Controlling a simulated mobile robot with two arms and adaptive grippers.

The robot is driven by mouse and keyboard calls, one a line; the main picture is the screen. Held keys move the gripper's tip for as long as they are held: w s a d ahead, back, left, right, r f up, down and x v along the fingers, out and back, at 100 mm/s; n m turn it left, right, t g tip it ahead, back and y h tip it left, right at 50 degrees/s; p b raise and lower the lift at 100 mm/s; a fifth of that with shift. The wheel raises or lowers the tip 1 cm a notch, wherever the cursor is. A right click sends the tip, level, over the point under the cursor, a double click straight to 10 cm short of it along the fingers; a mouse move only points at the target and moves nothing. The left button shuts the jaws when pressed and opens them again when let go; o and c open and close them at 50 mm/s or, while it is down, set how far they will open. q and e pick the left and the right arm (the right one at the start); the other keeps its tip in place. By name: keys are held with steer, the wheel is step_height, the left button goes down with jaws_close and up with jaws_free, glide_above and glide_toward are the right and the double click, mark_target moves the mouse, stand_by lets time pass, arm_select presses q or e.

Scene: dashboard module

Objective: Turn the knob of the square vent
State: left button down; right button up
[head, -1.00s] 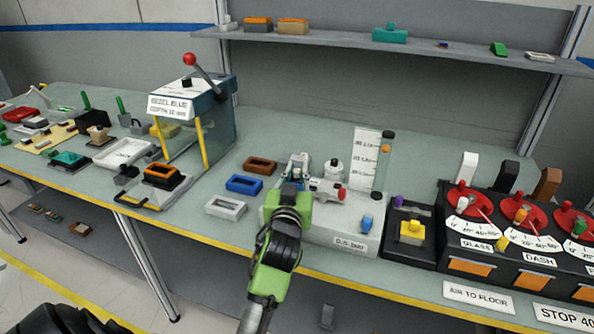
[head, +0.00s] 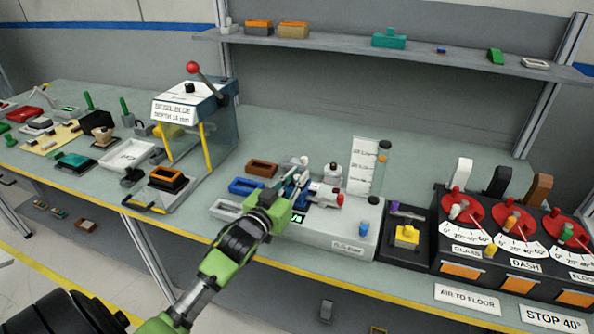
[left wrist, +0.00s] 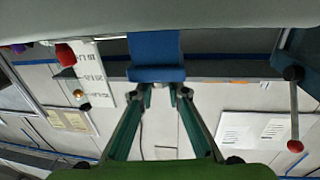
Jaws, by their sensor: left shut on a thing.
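My left gripper (head: 290,190) reaches over the light grey test unit (head: 328,240) in the head view, with its fingers low among the unit's fittings. In the left wrist view its two fingertips (left wrist: 160,88) are closed on a blue part (left wrist: 157,58). That part is mostly hidden in the head view, and I cannot tell whether it is the vent's knob. To the right, a black box carries a yellow square piece (head: 407,234) and a purple knob (head: 396,207). I cannot tell which thing is the square vent. My right gripper is not in view.
White (head: 228,209), blue (head: 245,187) and brown (head: 262,169) frames lie just left of the unit. A clear tube (head: 380,172) and a white scale card (head: 362,167) stand behind it. A dial panel (head: 460,247) is at the right. The lever press (head: 190,100) stands at the left.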

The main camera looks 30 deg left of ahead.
arm_select(q)
steer(key=shift+m+h, duration=1)
steer(key=shift+h, duration=0.9)
steer(key=c, duration=1.9)
jaws_free()
steer(key=s, duration=0.4)
steer(key=s+a, duration=0.1)
steer(key=s, duration=0.7)
steer(key=shift+a, duration=0.25)
